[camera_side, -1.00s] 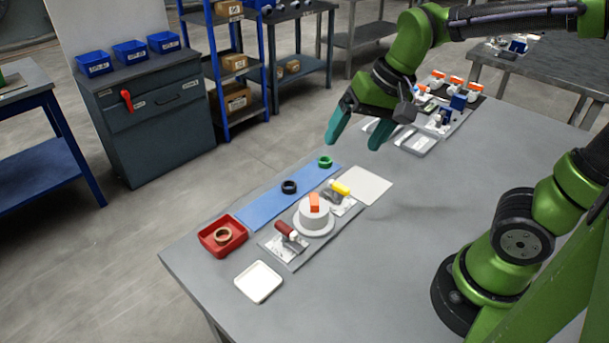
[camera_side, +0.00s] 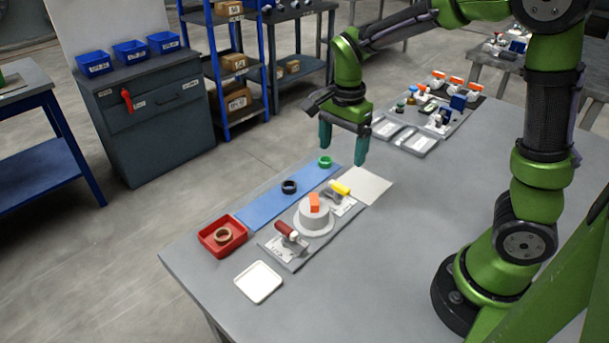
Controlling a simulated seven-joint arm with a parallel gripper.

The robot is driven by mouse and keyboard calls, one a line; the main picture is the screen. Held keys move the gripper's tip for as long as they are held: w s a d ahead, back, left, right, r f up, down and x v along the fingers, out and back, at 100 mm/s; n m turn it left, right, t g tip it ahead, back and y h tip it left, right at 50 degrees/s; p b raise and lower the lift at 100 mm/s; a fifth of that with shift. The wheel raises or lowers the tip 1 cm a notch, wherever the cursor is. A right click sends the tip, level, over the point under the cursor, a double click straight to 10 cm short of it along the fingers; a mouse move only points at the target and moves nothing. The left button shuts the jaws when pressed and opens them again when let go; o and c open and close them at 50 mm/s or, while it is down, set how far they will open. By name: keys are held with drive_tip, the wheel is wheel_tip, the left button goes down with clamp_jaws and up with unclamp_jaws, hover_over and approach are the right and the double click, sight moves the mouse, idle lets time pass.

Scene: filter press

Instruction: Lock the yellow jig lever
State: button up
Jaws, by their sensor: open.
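The yellow jig lever (camera_side: 340,187) is a yellow-handled clamp on a pale base at the right end of the grey jig plate (camera_side: 298,262). Its handle points up and to the left, near the round grey press body (camera_side: 314,217) with an orange block (camera_side: 314,202) on top. A red-handled clamp (camera_side: 290,232) stands at the plate's other end. My gripper (camera_side: 342,152) is open, with its teal fingers pointing down. It is empty and appears above and behind the yellow lever, apart from it.
A blue mat (camera_side: 262,213) holds a black ring (camera_side: 289,187) and a green ring (camera_side: 325,162). A white tray (camera_side: 259,282) lies in front. Fixtures (camera_side: 437,118) stand farther back. The right tabletop is clear.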

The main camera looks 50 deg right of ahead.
sight(339, 185)
wheel_tip(339, 185, down, 10)
drive_tip(key=shift+r, duration=0.2)
drive_tip(key=shift+c, duration=0.3)
drive_tip(key=c, duration=1)
